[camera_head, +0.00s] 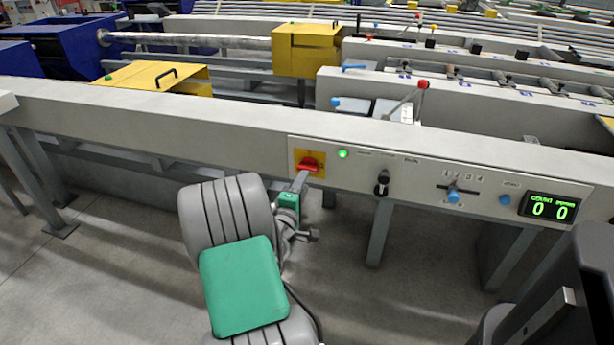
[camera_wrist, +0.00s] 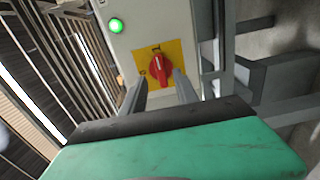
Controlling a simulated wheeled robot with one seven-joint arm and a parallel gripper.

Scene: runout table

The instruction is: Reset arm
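My gripper (camera_head: 301,181) is at the front panel of the runout table, close below the red rotary switch (camera_head: 309,164) on its yellow plate. In the wrist view, the two fingers of my gripper (camera_wrist: 161,82) are apart, one on each side of the lower end of the red switch (camera_wrist: 160,69). A gap shows between the fingers and the knob. Nothing is held. How far the fingertips reach along the knob's depth is unclear. My arm hides part of the table's underside.
A red-tipped lever (camera_head: 423,85) stands behind. Open floor lies below.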

